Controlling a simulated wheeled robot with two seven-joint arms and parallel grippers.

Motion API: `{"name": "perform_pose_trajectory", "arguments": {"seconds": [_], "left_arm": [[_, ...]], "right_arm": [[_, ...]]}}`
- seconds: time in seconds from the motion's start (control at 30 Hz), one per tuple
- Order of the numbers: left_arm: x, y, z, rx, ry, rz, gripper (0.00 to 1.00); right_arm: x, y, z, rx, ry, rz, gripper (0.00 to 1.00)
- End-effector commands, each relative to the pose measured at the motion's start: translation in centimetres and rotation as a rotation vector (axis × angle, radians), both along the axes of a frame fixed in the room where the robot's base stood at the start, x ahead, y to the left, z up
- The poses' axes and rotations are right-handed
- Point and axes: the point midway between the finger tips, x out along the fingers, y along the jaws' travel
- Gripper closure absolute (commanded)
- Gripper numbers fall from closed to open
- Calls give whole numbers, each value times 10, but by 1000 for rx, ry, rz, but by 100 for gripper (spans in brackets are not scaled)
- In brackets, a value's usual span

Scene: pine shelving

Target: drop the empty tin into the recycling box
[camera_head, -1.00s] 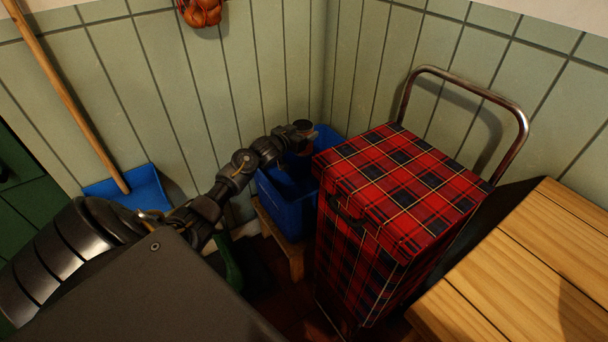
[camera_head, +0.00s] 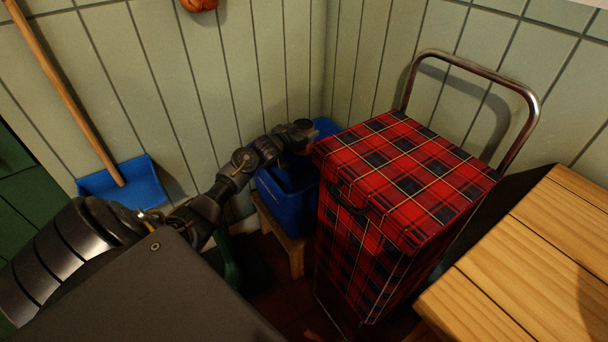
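The blue recycling box (camera_head: 286,203) stands in the corner, left of the plaid trolley bag. My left gripper (camera_head: 302,138) is above the open top of the box, at its far right part. Between its fingers is a small round dark-topped thing that looks like the empty tin (camera_head: 304,125), upright. The fingers are small and dark here, and the gripper partly covers the tin. The inside of the box is mostly hidden by my arm and shadow. My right gripper is not in view.
A red plaid trolley bag (camera_head: 397,190) with a metal handle (camera_head: 480,88) stands close to the box's right side. The box rests on a low wooden stand (camera_head: 296,256). A blue dustpan (camera_head: 140,186) leans at left. A pine surface (camera_head: 530,265) is at right.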

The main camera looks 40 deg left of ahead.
Motion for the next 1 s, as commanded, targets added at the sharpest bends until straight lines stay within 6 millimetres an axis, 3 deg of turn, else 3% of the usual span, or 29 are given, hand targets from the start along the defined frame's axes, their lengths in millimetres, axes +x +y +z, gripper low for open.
{"name": "perform_pose_trajectory", "arguments": {"seconds": [0.03, 0.17, 0.53, 0.7, 1.0], "left_arm": [[0, 0, 0, 0, 0, 0, 26], [0, 0, 0, 0, 0, 0, 9], [-6, 0, 1, 1, 1, 0, 8], [-33, -2, 8, 2, 2, -1, 8], [-89, -6, 18, 1, 2, 0, 8]], "right_arm": [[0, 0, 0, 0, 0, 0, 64], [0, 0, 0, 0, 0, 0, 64], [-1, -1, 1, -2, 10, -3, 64], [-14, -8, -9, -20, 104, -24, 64], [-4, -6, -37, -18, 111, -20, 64]]}}
